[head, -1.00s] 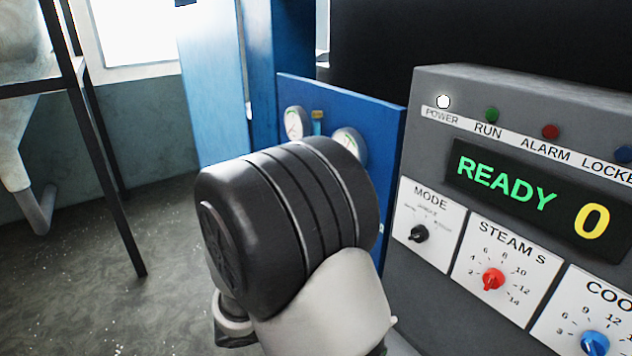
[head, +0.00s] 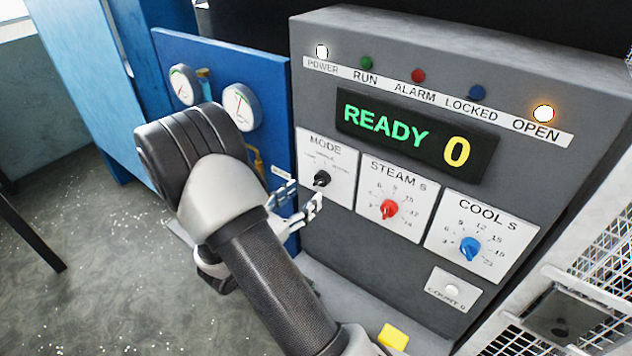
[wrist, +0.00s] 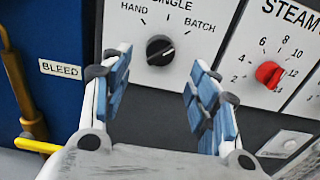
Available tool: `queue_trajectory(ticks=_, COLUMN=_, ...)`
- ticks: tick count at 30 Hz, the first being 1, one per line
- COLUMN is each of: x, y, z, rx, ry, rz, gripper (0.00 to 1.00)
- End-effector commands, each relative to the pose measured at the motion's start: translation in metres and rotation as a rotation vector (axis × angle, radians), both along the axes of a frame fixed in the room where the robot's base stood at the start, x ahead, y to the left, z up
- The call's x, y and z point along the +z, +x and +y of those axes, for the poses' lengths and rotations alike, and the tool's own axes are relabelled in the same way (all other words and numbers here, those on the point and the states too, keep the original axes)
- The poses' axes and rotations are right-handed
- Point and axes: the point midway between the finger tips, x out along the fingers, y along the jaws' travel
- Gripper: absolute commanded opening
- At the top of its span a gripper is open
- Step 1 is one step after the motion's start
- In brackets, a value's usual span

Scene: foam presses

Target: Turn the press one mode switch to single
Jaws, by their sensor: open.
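The mode switch (head: 322,179) is a small black knob on a white MODE plate on the grey control panel. In the wrist view the knob (wrist: 160,50) sits below the HAND, SINGLE and BATCH labels. Its pale line slants from lower left to upper right, with the upper end toward the BATCH side. My gripper (head: 298,201) is open and empty, just in front of the panel by the MODE plate. In the wrist view the knob appears between and beyond the blue-padded fingers (wrist: 158,72). I see no contact.
The red STEAM knob (head: 389,209) and blue COOL knob (head: 470,248) are to the right. The display (head: 415,137) reads READY 0; the POWER and OPEN lamps glow. A blue gauge panel (head: 275,100) stands left. A yellow pipe end (wrist: 38,145) shows low left.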

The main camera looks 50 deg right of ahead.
Motion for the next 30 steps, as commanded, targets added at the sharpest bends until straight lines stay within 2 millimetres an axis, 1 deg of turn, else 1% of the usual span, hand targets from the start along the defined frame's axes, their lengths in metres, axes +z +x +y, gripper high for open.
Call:
queue_trajectory(ticks=1, x=0.002, y=-0.001, z=-0.013, rx=-0.007, ry=0.0, rz=0.0, gripper=0.55)
queue_trajectory(ticks=6, x=0.001, y=0.002, z=-0.042, rx=-0.004, ry=0.001, rz=-0.001, gripper=0.55)
queue_trajectory(ticks=9, x=0.001, y=0.004, z=-0.053, rx=-0.003, ry=0.001, rz=-0.001, gripper=0.55)
queue_trajectory(ticks=12, x=0.001, y=0.005, z=-0.061, rx=-0.001, ry=0.0, rz=-0.001, gripper=0.55)
queue_trajectory(ticks=22, x=0.0, y=0.005, z=-0.064, rx=0.0, ry=0.001, rz=0.0, gripper=0.55)
queue_trajectory(ticks=30, x=0.0, y=0.005, z=-0.064, rx=0.0, ry=0.001, rz=-0.001, gripper=0.38)
